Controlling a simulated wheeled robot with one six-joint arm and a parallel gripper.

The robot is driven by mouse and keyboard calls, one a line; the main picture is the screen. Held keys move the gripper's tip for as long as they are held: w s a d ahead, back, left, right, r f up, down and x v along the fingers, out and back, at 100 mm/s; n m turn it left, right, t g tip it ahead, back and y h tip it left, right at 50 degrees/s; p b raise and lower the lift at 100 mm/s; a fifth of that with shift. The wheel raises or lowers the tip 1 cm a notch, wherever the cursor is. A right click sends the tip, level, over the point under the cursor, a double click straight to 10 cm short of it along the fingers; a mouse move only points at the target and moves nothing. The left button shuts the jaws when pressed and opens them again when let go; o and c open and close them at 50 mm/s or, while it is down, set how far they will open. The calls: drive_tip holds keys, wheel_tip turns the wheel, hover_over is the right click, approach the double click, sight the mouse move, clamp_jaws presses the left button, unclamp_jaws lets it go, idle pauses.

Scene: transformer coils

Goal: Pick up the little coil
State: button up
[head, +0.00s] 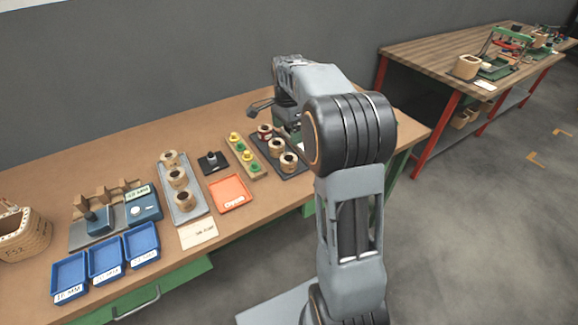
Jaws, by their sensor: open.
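Several small tan coils stand on the table. Three more sit on a dark tray (300,170) to the right: a far coil with a reddish band (264,132), a middle coil (276,147) and a near coil (288,162). My gripper (276,119) is open above the far end of the dark tray, close to the banded coil. My arm partly hides the gripper; nothing shows between its fingers.
A wooden strip (243,157) with yellow and green pieces, a black block with a peg (212,160) and an orange tray (230,194) lie left of the dark tray. A second table (425,60) stands right.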

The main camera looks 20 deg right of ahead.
sight(288, 158)
wheel_tip(288, 158, down, 12)
drive_tip(key=shift+d+f+b, duration=0.1)
drive_tip(key=shift+f+b, duration=0.1)
drive_tip(key=shift+b, duration=0.15)
idle(0.4)
drive_tip(key=c, duration=1.1)
